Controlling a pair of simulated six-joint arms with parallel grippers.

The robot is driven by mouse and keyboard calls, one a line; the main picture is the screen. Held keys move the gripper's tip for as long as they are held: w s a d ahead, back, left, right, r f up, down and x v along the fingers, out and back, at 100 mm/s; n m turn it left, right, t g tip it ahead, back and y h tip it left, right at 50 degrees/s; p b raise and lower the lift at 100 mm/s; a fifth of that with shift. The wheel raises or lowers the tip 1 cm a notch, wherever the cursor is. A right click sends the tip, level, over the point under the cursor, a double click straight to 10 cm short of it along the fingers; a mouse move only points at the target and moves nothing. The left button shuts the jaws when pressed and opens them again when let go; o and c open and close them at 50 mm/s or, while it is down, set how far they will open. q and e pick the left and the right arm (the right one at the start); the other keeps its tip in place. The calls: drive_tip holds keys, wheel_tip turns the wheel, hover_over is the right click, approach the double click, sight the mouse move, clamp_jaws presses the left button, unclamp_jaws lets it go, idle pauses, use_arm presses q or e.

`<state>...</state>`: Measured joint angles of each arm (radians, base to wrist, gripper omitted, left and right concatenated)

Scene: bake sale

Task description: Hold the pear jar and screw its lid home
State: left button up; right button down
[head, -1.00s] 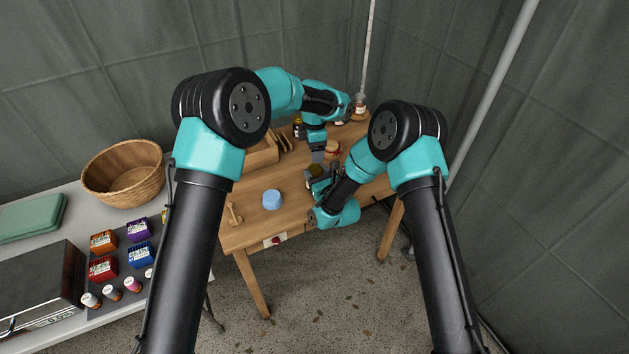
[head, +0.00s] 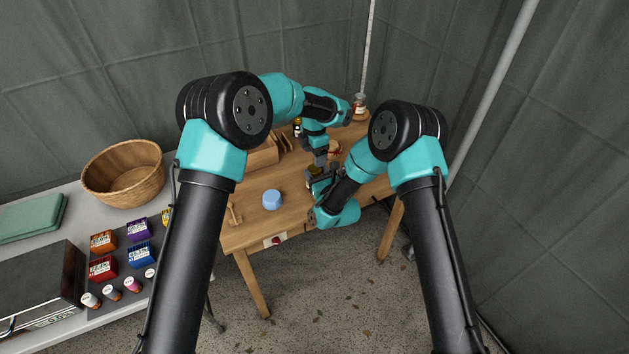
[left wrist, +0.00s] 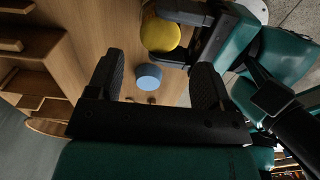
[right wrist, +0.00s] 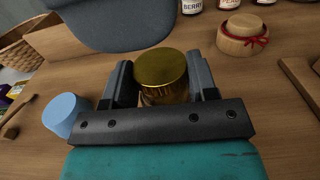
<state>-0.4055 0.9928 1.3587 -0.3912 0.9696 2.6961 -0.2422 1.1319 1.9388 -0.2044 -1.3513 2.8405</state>
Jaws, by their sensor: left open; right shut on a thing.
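The pear jar (right wrist: 165,95) stands upright on the wooden table with a gold lid (right wrist: 162,66) on its top. Whether the lid is fully seated, I cannot tell. My right gripper (right wrist: 163,88) is shut around the jar's body, one finger on each side. In the left wrist view the lid (left wrist: 160,34) is a yellow disc near the top, beyond my left fingertips. My left gripper (left wrist: 157,78) is open and empty. In the head view my left gripper (head: 320,158) is close to the jar, which my arms mostly hide.
A blue round object (head: 272,199) stands on the table left of the jar. A wooden hat-shaped piece with a red ribbon (right wrist: 243,36) and labelled jars (right wrist: 230,4) stand behind. A wooden rack (head: 264,154) is at the left. The table's front edge is close.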

sight(315, 169)
use_arm(q)
drive_tip(key=shift+f, duration=3)
drive_tip(key=shift+c, duration=0.4)
drive_tip(key=c, duration=0.8)
drive_tip(key=o, duration=1)
drive_tip(key=shift+c, duration=0.2)
drive_tip(key=shift+r, duration=0.1)
drive_tip(key=shift+r, duration=2.2)
drive_tip(key=shift+c, duration=0.2)
drive_tip(key=shift+s+r, duration=0.1)
drive_tip(key=shift+r, duration=1.65)
drive_tip(key=shift+c, duration=0.2)
